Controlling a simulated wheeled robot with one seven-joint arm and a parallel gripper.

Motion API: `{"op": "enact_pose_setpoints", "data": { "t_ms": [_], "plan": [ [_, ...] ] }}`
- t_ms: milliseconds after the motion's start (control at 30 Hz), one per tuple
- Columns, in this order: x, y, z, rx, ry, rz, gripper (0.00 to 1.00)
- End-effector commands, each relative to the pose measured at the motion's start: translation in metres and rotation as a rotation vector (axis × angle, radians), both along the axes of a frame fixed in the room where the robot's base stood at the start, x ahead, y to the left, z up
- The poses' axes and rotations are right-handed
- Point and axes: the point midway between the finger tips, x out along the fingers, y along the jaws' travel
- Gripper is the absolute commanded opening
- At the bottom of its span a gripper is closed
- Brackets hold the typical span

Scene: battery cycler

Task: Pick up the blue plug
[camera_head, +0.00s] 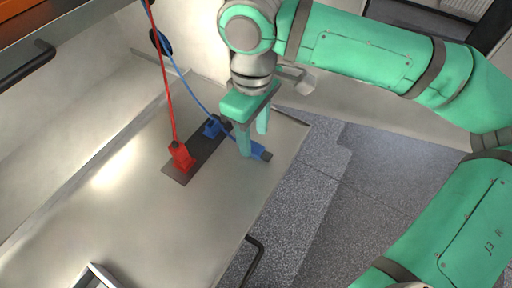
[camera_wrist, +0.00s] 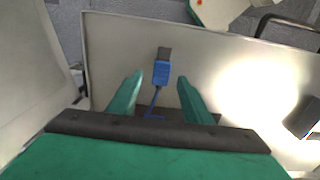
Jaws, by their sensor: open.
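The blue plug (camera_head: 259,152) with a dark tip lies on the grey tabletop near its right edge in the head view, with a blue cable trailing from it. In the wrist view the blue plug (camera_wrist: 160,74) appears between my two green fingers, its dark tip pointing up in the picture. My gripper (camera_head: 254,143) is open and points down over the plug; it also shows in the wrist view (camera_wrist: 160,80). I cannot tell how far the fingertips are above the table. One finger partly covers the plug's left side in the head view.
A red plug (camera_head: 181,158) with a red cable stands on a dark plate (camera_head: 195,158) to the left.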

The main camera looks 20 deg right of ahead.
Motion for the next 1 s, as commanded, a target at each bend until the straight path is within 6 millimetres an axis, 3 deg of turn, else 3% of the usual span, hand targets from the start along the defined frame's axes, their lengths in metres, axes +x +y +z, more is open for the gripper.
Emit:
{"op": "enact_pose_setpoints", "data": {
  "t_ms": [200, 500, 700, 1000],
  "plan": [
    [0.0, 0.002, -0.027, 0.0, 0.001, 0.002, 0.45],
    [0.0, 0.001, -0.032, 0.0, 0.0, 0.0, 0.45],
    [-0.001, 0.001, -0.031, 0.0, 0.0, -0.002, 0.03],
    [0.0, 0.001, -0.031, 0.001, -0.001, -0.001, 0.03]
  ]
}}
